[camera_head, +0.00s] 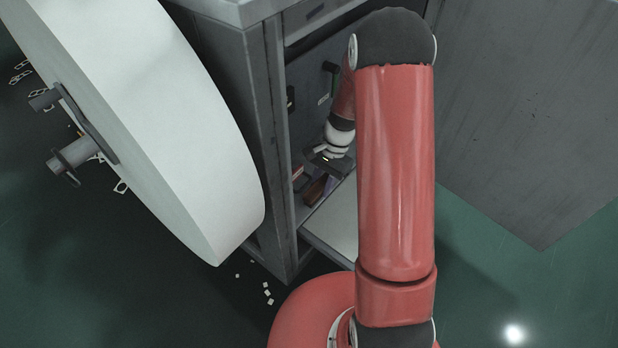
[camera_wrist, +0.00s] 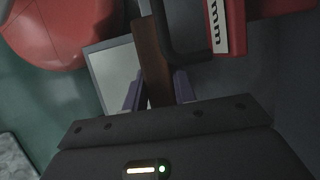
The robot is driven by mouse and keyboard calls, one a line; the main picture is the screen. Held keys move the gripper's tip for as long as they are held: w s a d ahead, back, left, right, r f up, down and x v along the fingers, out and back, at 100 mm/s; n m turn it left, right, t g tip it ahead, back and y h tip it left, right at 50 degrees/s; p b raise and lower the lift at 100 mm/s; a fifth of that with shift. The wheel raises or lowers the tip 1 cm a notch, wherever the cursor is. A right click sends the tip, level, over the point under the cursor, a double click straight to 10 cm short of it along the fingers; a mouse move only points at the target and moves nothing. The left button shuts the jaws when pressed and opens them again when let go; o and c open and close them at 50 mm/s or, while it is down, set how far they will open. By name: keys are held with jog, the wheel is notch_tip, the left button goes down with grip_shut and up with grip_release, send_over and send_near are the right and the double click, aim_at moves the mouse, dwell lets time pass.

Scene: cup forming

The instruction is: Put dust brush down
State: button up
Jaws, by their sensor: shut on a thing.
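The dust brush shows as a brown wooden bar (camera_wrist: 151,60) between my gripper's purple fingers in the wrist view. My gripper (camera_wrist: 158,88) is shut on it. In the head view, my gripper (camera_head: 323,184) is inside the grey cabinet, low in its opening, and the brown brush (camera_head: 314,192) shows at its fingers. The brush's bristles cannot be made out. My own red arm hides part of the cabinet's inside.
A pale shelf or drawer surface (camera_head: 336,217) juts from the cabinet (camera_head: 262,130) below my gripper. A red object with white markings (camera_wrist: 226,28) is close by at the right in the wrist view. A black bent bar (camera_wrist: 168,35) passes beside the brush. A large white drum (camera_head: 165,120) stands left.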

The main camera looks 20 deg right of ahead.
jog(key=w+a, duration=0.2)
jog(key=w, duration=0.1)
jog(key=shift+a, duration=0.1)
jog(key=shift+w+a+f, duration=0.2)
jog(key=shift+f, duration=0.55)
jog(key=shift+f, duration=0.2)
jog(key=o, duration=0.9)
jog(key=shift+o, duration=0.2)
